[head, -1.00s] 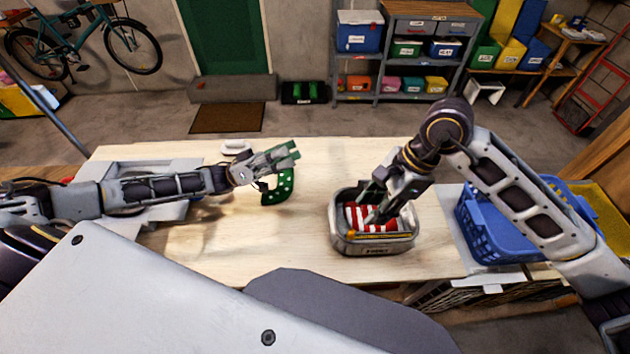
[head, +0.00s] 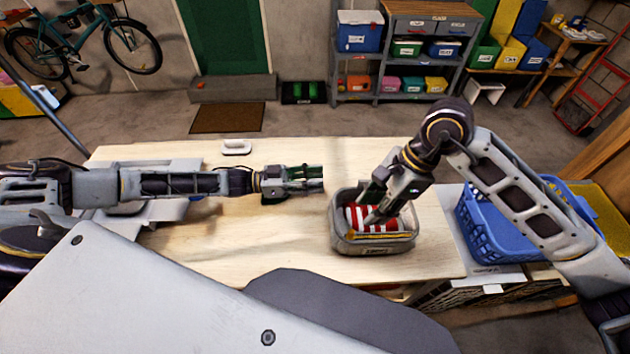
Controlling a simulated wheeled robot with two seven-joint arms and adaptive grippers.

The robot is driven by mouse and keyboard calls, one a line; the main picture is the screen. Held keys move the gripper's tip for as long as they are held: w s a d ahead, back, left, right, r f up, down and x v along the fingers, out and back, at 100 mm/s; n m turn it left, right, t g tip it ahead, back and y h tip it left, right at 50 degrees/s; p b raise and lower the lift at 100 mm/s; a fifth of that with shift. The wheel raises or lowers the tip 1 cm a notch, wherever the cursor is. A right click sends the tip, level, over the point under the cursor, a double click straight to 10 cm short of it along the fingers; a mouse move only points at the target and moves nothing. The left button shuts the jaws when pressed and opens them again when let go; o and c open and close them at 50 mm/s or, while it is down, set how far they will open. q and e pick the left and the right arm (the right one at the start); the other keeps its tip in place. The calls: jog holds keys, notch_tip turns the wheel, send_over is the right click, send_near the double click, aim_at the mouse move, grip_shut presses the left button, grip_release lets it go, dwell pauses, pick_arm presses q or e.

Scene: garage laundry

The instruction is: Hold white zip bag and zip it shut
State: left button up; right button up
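The zip bag (head: 345,243) looks grey-white and stands on the table, its top open. A red-and-white striped thing (head: 360,217) shows inside. A yellow line runs along its front rim, with a small orange spot at the left end. My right gripper (head: 371,205) reaches down over the bag from the upper right. Its fingers look apart, with stripes visible between them; whether they touch the bag is unclear. My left gripper (head: 322,178) points right, just left of the bag and apart from it. Its fingers are seen edge-on, so their opening is unclear.
The wooden table (head: 290,245) is mostly clear in front of and behind the bag. A white handled object (head: 236,147) lies at the back left. A blue basket (head: 490,232) stands right of the table, beside my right arm.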

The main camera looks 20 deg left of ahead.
aim_at(364, 180)
pick_arm(q)
jog(key=shift+w+d+f+m+y, duration=0.15)
jog(key=shift+f+m+y, duration=0.2)
jog(key=shift+f, duration=0.3)
jog(key=shift+d, duration=0.1)
jog(key=shift+x, duration=6.8)
grip_shut()
pick_arm(e)
jog(key=shift+c, duration=0.4)
jog(key=shift+d+r+m+y, duration=0.4)
jog(key=shift+d+r+m, duration=0.25)
jog(key=shift+r+m, duration=0.15)
jog(key=shift+f, duration=0.1)
